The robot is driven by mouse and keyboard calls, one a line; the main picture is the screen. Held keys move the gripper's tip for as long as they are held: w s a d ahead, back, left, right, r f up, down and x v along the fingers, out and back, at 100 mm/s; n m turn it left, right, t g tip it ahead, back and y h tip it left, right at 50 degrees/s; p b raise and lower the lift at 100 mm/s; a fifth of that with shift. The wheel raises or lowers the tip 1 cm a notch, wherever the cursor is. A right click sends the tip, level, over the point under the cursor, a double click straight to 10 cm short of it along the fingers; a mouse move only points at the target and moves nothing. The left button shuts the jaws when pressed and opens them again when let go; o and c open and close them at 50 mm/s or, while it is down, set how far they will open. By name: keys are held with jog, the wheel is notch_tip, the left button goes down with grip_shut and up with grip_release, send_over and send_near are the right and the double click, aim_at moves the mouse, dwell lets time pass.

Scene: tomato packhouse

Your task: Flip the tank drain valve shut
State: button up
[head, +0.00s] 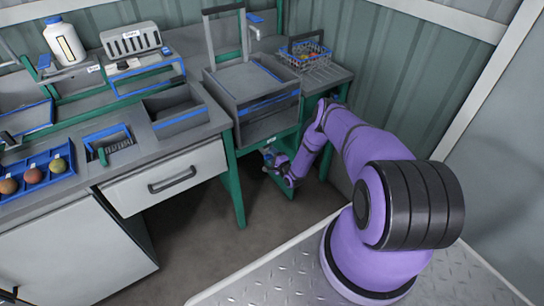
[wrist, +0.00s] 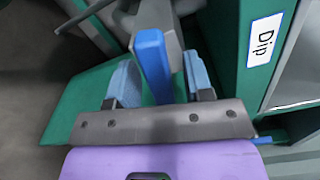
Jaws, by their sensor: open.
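The drain valve's blue lever (wrist: 152,62) shows in the wrist view, below a grey valve body (wrist: 168,22). My gripper (wrist: 158,78) is open, with its two blue-padded fingers on either side of the lever. I cannot tell whether either touches. In the head view my gripper (head: 268,156) is low, under the front of the grey tank (head: 258,108) at the bench's right end. The valve is too small and covered to make out there.
A "Dip" label (wrist: 262,40) is on the panel right of the lever. A green bench leg (head: 234,180) stands just left of my gripper. A drawer unit (head: 172,182) is further left. The floor in front is clear.

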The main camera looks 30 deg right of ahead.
grip_shut()
jog(key=shift+f+n, duration=0.1)
jog(key=shift+n, duration=1.3)
grip_release()
jog(key=s, duration=1)
jog(key=shift+s+d, duration=0.15)
jog(key=shift+s, duration=0.25)
